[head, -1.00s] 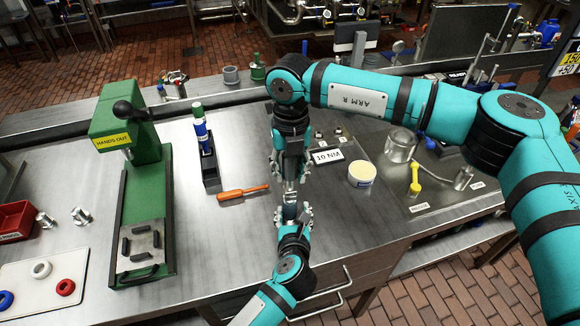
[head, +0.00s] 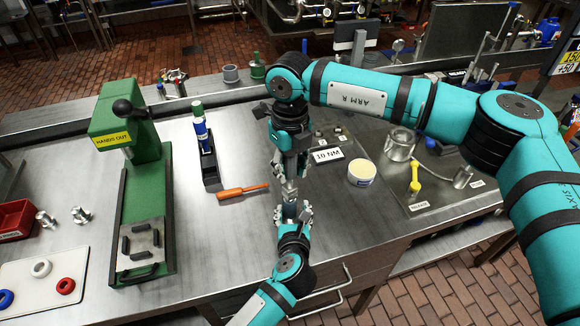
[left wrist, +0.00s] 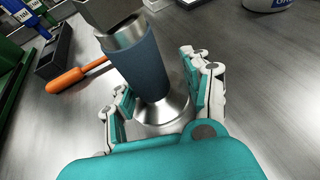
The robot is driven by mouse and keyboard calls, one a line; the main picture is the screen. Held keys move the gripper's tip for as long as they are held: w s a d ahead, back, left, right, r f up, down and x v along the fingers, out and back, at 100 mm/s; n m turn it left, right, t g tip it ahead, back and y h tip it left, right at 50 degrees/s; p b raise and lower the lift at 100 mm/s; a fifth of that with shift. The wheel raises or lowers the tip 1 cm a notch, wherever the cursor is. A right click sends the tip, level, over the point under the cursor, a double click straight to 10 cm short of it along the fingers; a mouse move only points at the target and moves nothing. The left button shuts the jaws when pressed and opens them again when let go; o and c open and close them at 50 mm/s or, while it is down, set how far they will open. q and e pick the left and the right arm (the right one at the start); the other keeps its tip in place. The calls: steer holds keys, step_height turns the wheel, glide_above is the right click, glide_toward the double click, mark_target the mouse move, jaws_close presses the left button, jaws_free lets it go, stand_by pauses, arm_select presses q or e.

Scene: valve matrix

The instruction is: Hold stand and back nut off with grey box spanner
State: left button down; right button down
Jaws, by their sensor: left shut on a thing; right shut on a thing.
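The stand (left wrist: 145,65) is a blue-grey upright post on a round metal foot in the left wrist view. My left gripper (head: 291,212), seen also in the left wrist view (left wrist: 160,95), is shut around it from the near side. A grey metal piece, seemingly the grey box spanner (head: 289,187), sits just above the stand; its lower end also shows at the top of the left wrist view (left wrist: 108,10). My right gripper (head: 289,172) points down from above and is shut on it. The nut is hidden.
An orange-handled screwdriver (head: 243,192) lies left of the stand, near a dark holder (head: 210,168). A green press (head: 142,205) stands further left. A 10 NM sign (head: 327,155) and a white tub (head: 361,174) are on the right. The bench's front edge is close.

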arm_select(q)
steer(key=shift+s+f, duration=0.1)
steer(key=shift+f, duration=0.1)
arm_select(e)
steer(key=shift+n, duration=1)
steer(key=n, duration=0.3)
steer(key=shift+n, duration=0.3)
steer(key=n, duration=0.3)
